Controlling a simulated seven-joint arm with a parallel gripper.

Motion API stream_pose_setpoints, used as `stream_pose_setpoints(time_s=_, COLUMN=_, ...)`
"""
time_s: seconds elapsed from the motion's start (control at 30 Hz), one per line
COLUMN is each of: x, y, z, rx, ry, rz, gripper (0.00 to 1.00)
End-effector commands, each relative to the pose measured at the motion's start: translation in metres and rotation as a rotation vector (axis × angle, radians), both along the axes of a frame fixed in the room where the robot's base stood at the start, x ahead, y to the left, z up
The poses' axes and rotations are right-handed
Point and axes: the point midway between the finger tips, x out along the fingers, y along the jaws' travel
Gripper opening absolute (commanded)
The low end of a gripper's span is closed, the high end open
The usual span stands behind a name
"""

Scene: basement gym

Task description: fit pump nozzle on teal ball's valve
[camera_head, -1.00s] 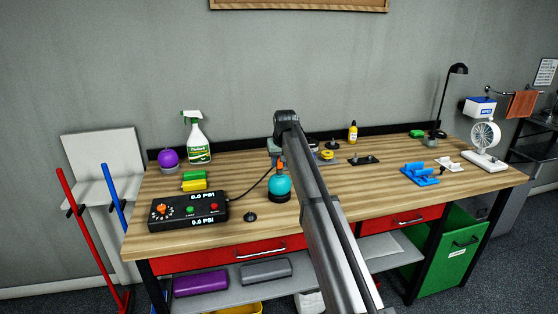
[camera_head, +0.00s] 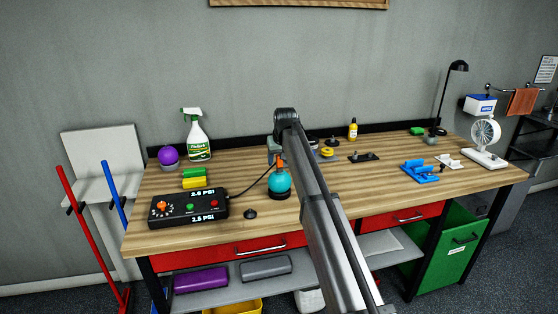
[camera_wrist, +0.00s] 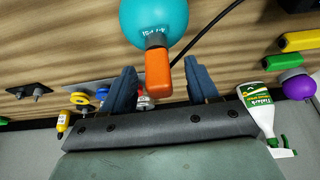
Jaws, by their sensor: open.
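My gripper (camera_wrist: 160,68) is open. Its blue fingers are on either side of the nozzle, with gaps between.
A purple ball (camera_head: 168,156), spray bottle (camera_head: 197,138) and green and yellow blocks (camera_head: 194,178) are at the left. A black plunger-like piece (camera_head: 250,213) lies close to the ball. A blue fixture (camera_head: 419,171) and white fan (camera_head: 486,140) are at the right.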

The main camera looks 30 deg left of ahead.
Motion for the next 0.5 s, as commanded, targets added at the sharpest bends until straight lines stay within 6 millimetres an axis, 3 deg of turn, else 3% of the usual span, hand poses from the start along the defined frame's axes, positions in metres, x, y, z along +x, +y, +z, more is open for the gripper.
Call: stream_pose_setpoints(time_s=0.5, x=-0.025, y=-0.025, z=0.083, rx=0.001, ry=-0.001, rz=0.0, gripper=0.59)
